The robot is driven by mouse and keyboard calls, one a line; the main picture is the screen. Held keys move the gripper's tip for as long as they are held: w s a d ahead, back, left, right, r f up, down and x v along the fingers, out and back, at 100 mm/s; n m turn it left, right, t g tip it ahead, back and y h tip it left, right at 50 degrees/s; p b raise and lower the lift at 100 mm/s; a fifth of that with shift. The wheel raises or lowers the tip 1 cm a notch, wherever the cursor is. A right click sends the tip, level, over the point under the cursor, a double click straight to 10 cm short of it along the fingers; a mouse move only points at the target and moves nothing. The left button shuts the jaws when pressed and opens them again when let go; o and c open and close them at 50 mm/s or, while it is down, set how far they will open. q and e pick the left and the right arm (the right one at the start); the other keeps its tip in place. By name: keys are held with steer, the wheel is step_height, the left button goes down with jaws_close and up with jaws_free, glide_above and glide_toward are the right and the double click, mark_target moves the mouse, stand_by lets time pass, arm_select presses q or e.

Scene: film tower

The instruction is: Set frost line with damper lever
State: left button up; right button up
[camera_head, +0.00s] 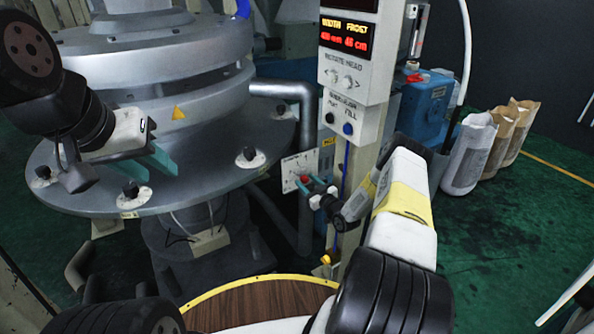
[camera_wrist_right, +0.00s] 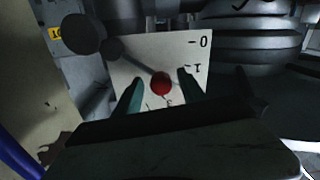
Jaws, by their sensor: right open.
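The damper lever has a red knob (camera_wrist_right: 160,83) on a thin arm in front of a white scale plate (camera_wrist_right: 203,60); the marks 0 and 1 show on the plate, which also shows in the head view (camera_head: 291,166). My right gripper (camera_wrist_right: 160,88) is open, with its teal fingers on either side of the red knob; I cannot tell whether they touch it. In the head view the right gripper (camera_head: 311,185) is just in front of the plate. My left gripper (camera_head: 150,165) is over the round grey platform, fingers apart and nothing visible between them.
The control box (camera_head: 349,62) on the post shows red WIDTH and FROST digits, the frost value apparently 46 cm. The ringed grey machine (camera_head: 145,75) fills the left. A pipe (camera_head: 303,120) runs beside the plate. Several sacks (camera_head: 470,152) stand at right; the green floor before them is clear.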

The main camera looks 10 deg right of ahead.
steer(key=shift+c, duration=0.5)
jaws_close()
stand_by(1.0)
